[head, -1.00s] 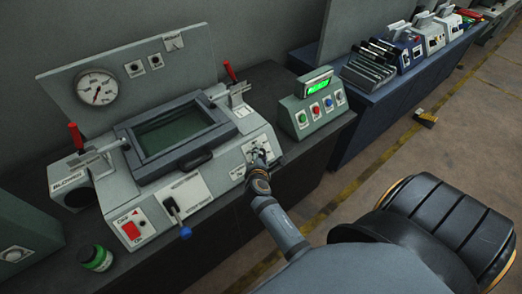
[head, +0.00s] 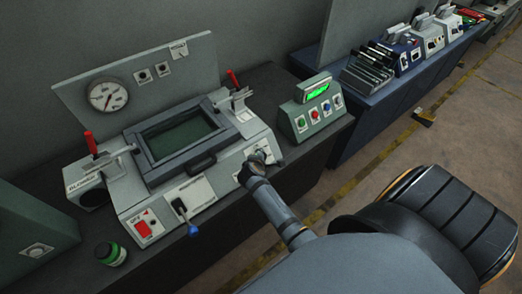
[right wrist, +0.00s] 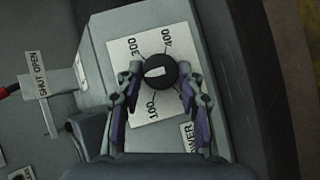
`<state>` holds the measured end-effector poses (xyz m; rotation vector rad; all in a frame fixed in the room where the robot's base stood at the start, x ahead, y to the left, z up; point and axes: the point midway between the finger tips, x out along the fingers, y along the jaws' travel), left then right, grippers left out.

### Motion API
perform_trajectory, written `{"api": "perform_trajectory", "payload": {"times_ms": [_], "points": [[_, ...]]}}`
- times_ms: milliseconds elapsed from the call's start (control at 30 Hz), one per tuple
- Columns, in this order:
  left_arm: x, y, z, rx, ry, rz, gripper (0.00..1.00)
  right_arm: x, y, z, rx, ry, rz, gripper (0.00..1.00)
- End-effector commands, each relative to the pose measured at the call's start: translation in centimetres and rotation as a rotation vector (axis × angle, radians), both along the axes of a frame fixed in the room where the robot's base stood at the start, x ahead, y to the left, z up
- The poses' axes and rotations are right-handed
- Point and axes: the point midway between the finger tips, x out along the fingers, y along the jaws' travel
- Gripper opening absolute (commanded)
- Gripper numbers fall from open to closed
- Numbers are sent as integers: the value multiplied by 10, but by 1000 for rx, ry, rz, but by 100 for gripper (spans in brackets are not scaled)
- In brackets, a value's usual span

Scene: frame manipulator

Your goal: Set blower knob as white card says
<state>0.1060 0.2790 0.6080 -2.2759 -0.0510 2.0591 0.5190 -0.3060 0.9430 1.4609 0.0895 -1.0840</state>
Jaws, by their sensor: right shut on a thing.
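The blower knob (right wrist: 160,72) is black with a white mark, on a white dial plate (right wrist: 143,110) reading 100, 300 and 400 in the right wrist view. The mark lies roughly across the picture; which number it points to is unclear. My right gripper (right wrist: 158,82) is shut on the knob, one finger on each side. In the head view my right gripper (head: 258,163) covers the knob and part of the dial plate. My left gripper is not in view.
Left of the knob is a blue-ended lever (head: 186,217) and a red switch (head: 144,228). A hinged framed window (head: 181,138) and a round gauge (head: 108,95) are behind. A green button box (head: 313,105) stands close on the right. A green-lidded jar (head: 110,254) stands front left.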

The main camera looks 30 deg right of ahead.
Motion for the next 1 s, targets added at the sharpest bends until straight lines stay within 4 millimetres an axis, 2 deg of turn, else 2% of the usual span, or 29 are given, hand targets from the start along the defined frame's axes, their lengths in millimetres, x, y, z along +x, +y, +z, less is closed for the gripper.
{"api": "perform_trajectory", "payload": {"times_ms": [333, 367, 500, 833, 1000], "points": [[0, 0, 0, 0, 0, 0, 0, 0, -1, 0, -1, 0, -1, 6], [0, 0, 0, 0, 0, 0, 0, 0, -1, 0, -1, 0, -1, 42], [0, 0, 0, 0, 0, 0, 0, 0, -1, 0, -1, 0, -1, 61], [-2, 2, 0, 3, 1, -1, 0, 0, 0, 3, 0, 0, -1, 61], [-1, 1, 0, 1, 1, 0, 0, 1, 0, 31, 1, -6, -2, 61]]}}
